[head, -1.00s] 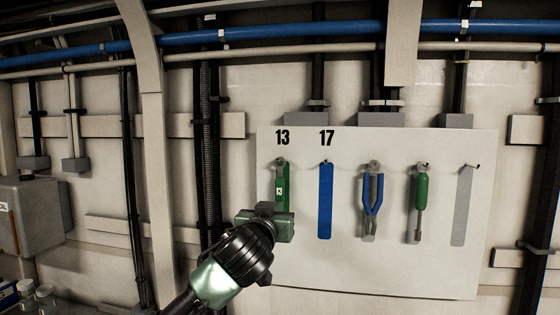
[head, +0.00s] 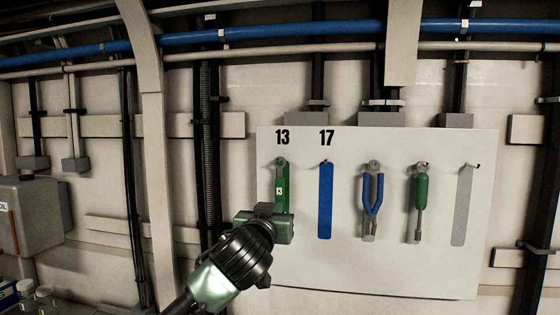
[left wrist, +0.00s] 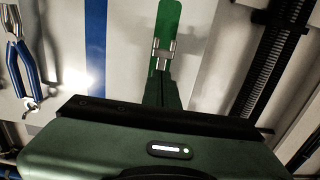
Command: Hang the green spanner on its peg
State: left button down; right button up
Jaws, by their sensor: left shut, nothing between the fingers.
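The green spanner (head: 280,178) is at the first peg from the left, under the number 13. Its top end is at the peg, and it hangs upright in front of a green strip painted on the board. A small white label shows on it. My left gripper (head: 284,215) is just below and in front of it, shut and empty, hiding the lower part. My right gripper is in neither view.
The white board (head: 400,270) also carries a blue strip (head: 325,205) with an empty peg under 17, blue-handled pliers (head: 372,192), a green-handled screwdriver (head: 420,190) and a bare grey strip (head: 464,205). A grey box (head: 35,215) is on the wall at left.

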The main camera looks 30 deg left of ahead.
pick_arm(q)
jog(key=v, duration=0.7)
jog(key=shift+s, duration=0.25)
jog(key=shift+f, duration=0.1)
dwell(0.5)
